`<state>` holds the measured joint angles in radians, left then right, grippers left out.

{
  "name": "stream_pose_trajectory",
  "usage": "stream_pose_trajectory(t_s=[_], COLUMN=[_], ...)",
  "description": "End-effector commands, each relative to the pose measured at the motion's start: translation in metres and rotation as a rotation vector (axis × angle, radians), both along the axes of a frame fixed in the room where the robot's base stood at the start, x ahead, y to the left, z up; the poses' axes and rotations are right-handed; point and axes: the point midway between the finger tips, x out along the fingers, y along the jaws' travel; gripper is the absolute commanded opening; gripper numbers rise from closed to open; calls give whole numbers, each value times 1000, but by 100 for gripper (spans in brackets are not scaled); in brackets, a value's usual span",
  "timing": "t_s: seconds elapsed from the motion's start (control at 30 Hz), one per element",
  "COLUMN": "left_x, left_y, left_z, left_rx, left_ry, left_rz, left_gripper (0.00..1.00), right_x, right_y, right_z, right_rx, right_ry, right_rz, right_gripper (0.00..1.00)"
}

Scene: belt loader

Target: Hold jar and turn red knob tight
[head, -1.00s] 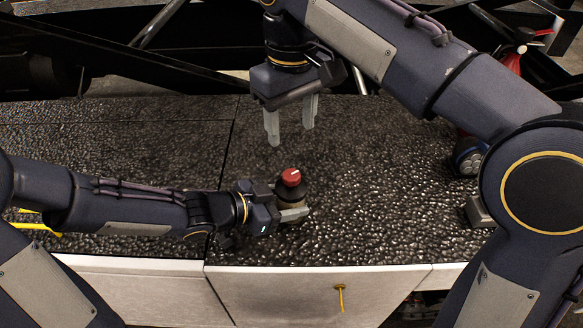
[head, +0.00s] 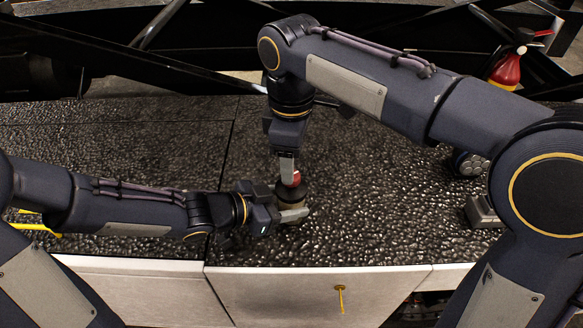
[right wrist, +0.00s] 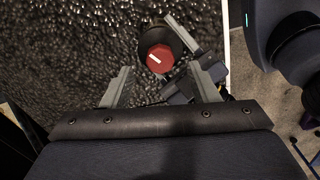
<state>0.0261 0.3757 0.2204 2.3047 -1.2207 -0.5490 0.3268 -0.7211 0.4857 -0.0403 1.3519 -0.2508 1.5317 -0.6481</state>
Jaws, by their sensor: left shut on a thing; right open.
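The jar (head: 292,205) is dark and stands upright on the black textured worktop, with a red knob (head: 296,179) on top. In the right wrist view the knob (right wrist: 160,58) shows a white mark across its face. My left gripper (head: 291,214) is shut around the jar's lower body from the left. My right gripper (head: 287,170) points down from above, at the knob in the head view. In the right wrist view its fingers (right wrist: 164,88) are spread, with the knob seen between and beyond their tips. I cannot tell whether a finger touches the knob.
The black worktop (head: 370,215) is clear around the jar. A grey block (head: 482,212) and a dark blue round-ended object (head: 468,164) lie at the right. A red extinguisher (head: 507,70) stands behind. A yellow key-like item (head: 341,297) is on the white front panel.

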Motion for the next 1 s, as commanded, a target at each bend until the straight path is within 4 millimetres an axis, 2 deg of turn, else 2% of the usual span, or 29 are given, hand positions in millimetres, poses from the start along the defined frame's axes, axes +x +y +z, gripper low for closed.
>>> stream_pose_trajectory(t_s=[0.1, 0.23, 0.6, 0.93, 1.0], left_x=[0, 0, 0, 0, 0], left_y=[0, 0, 0, 0, 0], left_z=[0, 0, 0, 0, 0], left_rx=[-1, -1, -1, -1, -1], left_ry=[0, 0, 0, 0, 0], left_rz=[0, 0, 0, 0, 0], left_gripper=[22, 22, 22, 22, 22], right_x=[0, 0, 0, 0, 0], right_y=[0, 0, 0, 0, 0], right_z=[-18, -30, -34, -34, -34], right_rx=[-2, -1, 0, 0, 0], right_ry=[2, 1, 0, 0, 0], right_rz=[-1, -1, -1, -1, -2], right_gripper=[54, 54, 53, 10, 9])
